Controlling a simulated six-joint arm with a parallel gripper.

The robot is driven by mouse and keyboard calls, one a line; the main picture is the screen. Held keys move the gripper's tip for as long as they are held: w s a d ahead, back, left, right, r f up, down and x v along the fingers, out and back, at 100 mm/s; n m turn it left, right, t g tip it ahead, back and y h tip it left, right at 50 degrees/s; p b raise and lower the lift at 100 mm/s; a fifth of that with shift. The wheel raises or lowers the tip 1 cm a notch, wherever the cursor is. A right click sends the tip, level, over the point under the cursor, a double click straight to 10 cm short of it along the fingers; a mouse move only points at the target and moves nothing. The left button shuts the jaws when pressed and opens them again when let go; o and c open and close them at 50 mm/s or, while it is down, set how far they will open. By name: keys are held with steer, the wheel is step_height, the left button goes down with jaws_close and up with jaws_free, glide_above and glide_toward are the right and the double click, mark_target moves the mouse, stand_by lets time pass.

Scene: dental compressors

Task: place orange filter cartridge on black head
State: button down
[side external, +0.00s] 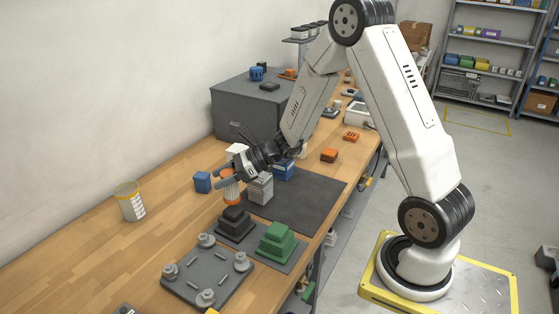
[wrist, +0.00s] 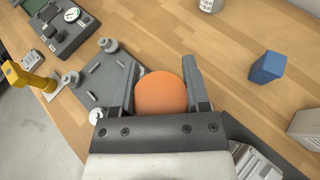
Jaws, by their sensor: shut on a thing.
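My gripper (side external: 226,179) is shut on the orange filter cartridge (side external: 231,196). The black head (side external: 236,222), a stepped dark block, is directly below the cartridge in the side view. The cartridge's bottom is at or just above its top; I cannot tell whether they touch. The black head is hidden in the wrist view.
A green stepped block (side external: 276,242) stands right of the black head. A grey plate (side external: 207,276) with several round posts lies in front. A blue block (side external: 202,182) and a tin (side external: 130,202) are left. Bare wood lies between them.

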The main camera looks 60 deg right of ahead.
steer(key=shift+f, duration=1.55)
steer(key=shift+f, duration=0.15)
steer(key=shift+c, duration=0.4)
jaws_free()
steer(key=shift+s+d+r, duration=0.35)
steer(key=shift+d+r, duration=0.05)
steer(key=v, duration=1)
steer(key=shift+s+d+r, duration=0.15)
steer(key=shift+s+d, duration=0.05)
steer(key=shift+s, duration=0.1)
